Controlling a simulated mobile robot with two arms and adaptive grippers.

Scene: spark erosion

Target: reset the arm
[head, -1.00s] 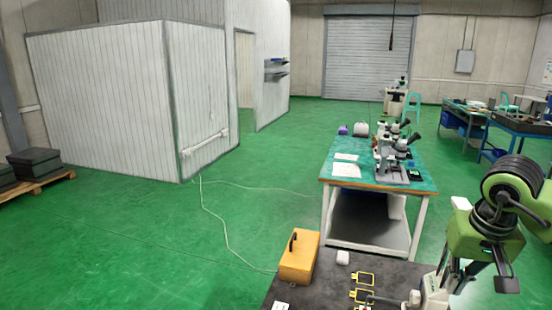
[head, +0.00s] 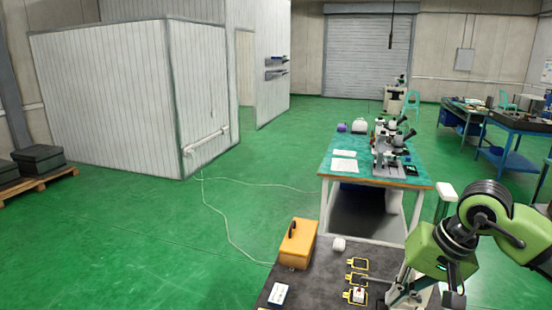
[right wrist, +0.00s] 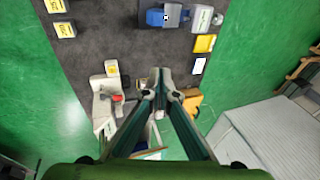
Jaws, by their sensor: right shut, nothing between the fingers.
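My right arm's green wrist (head: 440,258) comes in from the right in the head view. My right gripper (head: 452,299) points down from it at the bottom right, past the white equipment on the dark table. In the right wrist view the two long fingers of the right gripper (right wrist: 163,92) come together at their tips, with nothing held between them. They hang above the table area, apart from the things below as far as I can tell. My left gripper is in neither view.
The dark table (head: 325,262) bears an orange case (head: 297,245), yellow frames (head: 357,265), a small white item (head: 339,244) and a white card (head: 278,294). A workbench (head: 345,180) with microscopes (head: 386,158) stands behind. Green floor (head: 130,240) is clear at left.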

